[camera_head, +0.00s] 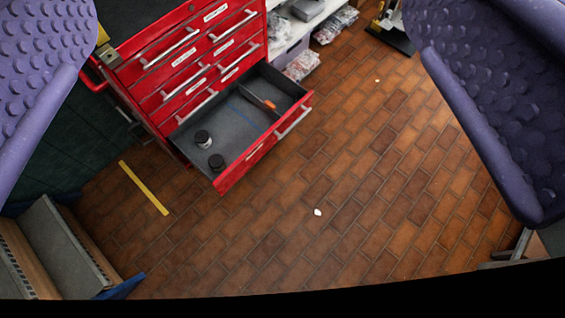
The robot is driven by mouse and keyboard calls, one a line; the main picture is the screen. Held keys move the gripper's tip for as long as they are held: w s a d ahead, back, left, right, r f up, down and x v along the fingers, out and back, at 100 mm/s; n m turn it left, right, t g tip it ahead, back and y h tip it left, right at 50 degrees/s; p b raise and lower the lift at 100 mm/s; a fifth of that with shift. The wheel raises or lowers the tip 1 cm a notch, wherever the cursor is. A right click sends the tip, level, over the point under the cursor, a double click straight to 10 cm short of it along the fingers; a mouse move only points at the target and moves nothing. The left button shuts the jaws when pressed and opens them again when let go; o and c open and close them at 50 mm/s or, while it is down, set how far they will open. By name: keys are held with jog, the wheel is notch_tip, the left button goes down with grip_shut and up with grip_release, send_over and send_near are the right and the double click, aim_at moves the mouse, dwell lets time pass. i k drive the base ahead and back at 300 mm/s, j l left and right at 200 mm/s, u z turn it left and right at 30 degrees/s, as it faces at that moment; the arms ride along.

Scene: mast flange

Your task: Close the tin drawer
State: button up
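The open drawer (240,175) is the lowest one in view on a red tool cabinet (183,62). It is pulled well out, with a red front and a silver handle (293,123). Inside are two small dark round containers, one with a pale side, and an orange item beside a divider. I cannot tell whether it is made of tin. My gripper (300,130) shows as two purple, bumpy fingers at the left and right picture edges. They are wide apart with nothing between them close up; the drawer is farther off and not touched.
Upper drawers of the cabinet are shut. A white shelf (300,38) with bagged items stands behind it. A yellow strip (144,188) lies on the brick floor at left. Grey-and-wood furniture (55,250) fills the lower left. Brick floor (360,190) right of the drawer is mostly clear.

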aim_at(240, 132)
jog(key=i+l+u, duration=0.1)
jog(key=i+l, duration=0.25)
jog(key=i, duration=0.3)
jog(key=i+l+u, duration=0.15)
jog(key=i+l, duration=0.3)
jog(key=i, duration=0.15)
jog(key=i+l+u, duration=0.1)
jog(key=i+l, duration=0.4)
jog(key=i, duration=0.15)
